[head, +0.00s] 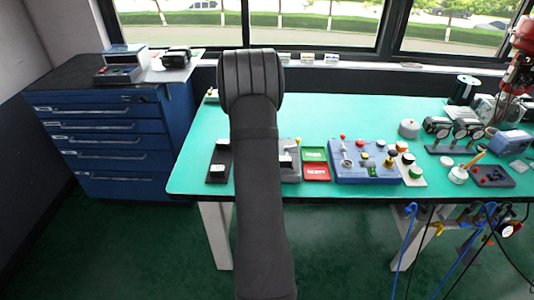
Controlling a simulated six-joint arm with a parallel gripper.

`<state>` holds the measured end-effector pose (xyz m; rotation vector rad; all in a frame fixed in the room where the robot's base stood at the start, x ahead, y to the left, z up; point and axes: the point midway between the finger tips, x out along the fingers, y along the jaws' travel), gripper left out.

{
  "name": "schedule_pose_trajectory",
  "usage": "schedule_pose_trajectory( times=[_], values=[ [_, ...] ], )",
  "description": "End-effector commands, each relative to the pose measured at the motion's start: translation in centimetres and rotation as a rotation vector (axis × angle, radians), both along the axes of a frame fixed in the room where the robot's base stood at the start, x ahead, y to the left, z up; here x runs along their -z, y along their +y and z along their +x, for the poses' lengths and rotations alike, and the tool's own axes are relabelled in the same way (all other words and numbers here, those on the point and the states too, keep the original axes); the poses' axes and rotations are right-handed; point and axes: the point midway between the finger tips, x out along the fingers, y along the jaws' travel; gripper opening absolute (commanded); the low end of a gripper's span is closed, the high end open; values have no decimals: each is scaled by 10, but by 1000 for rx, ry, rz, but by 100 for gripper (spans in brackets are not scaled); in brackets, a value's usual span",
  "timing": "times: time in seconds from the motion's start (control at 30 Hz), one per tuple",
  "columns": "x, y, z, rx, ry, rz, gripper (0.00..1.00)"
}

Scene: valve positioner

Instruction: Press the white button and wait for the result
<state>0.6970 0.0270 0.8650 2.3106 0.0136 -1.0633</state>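A green-topped workbench (350,112) carries several small control devices. A narrow pale strip at the right end of the blue panel holds a row of round buttons (408,158) of different colours, too small to tell apart well. A dark box with a small white patch on top (219,168) lies at the bench's left edge; I cannot tell whether the patch is a button. Which button is the white one is not clear. My dark arm rises through the middle of the view and hides part of the bench. My gripper is not in view.
The blue panel (350,176) with knobs stands right of a green tray (314,154) and a red tray (317,172). Gauges (460,129) and a red device (522,40) crowd the right end. A blue drawer cabinet (120,135) stands left. The bench's back middle is mostly clear.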

Motion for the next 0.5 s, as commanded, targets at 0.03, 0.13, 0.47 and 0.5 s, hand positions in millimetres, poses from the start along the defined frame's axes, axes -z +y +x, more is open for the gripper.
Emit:
schedule_pose_trajectory(
  times=[0.03, 0.13, 0.47, 0.5],
  values=[
    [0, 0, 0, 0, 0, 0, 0],
    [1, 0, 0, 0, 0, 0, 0],
    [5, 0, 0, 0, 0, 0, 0],
    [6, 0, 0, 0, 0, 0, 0]
  ],
)
